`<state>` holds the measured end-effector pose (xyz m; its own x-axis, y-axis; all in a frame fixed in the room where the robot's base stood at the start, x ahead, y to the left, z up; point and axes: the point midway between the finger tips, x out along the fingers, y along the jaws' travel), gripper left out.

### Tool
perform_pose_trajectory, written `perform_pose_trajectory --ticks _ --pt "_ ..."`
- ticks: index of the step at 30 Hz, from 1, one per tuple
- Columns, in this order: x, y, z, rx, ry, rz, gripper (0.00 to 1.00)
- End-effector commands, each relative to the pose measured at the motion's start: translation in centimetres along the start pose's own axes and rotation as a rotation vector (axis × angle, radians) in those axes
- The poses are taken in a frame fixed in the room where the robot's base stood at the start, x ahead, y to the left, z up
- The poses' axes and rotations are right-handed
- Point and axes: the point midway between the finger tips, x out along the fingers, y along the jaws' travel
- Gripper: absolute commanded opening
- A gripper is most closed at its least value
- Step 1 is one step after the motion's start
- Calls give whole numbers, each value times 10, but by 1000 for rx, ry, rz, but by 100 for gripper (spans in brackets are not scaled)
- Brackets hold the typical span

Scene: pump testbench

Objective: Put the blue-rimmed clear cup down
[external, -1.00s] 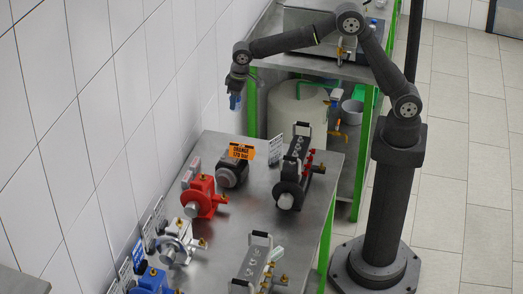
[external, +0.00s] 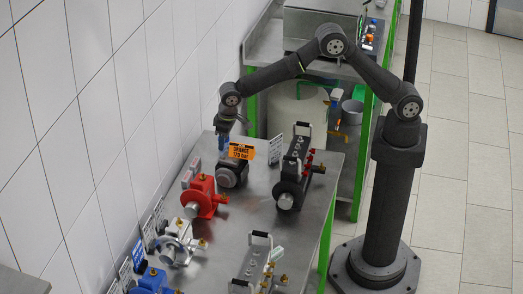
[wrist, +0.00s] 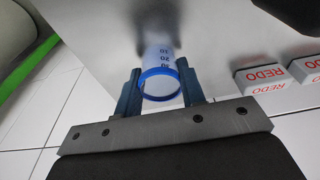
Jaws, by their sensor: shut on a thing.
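The blue-rimmed clear cup (wrist: 162,62) is between the two blue fingers of my gripper (wrist: 158,84) in the wrist view. Its blue rim faces the camera and dark graduation numbers show on its wall. My gripper is shut on it. In the external view my gripper (external: 222,141) points down at the far left corner of the steel bench (external: 240,222), behind the orange-labelled dark pump (external: 231,172). The cup is hardly visible there. A dark shadow lies close to the cup's far end; I cannot tell whether it touches the bench.
Two white blocks marked REDO (wrist: 262,79) lie right of the cup in the wrist view. A red pump (external: 203,197) and a black pump unit (external: 293,175) stand on the bench. The tiled wall (external: 110,120) is close on the left. Bare steel surrounds the cup.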

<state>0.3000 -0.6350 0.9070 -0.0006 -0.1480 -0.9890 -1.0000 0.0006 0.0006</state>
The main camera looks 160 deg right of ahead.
Motion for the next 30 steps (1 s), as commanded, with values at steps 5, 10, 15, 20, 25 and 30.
perform_pose_trajectory --ticks 5,10,15,20,25,30 --pt "1 0 0 0 2 -1 14" --pt "4 0 0 0 1 -1 14" --pt "4 0 0 0 2 -1 58" --pt "4 0 0 0 2 -1 58" --pt "-1 0 -1 0 3 -1 58" --pt "-26 0 -1 0 5 -2 58"
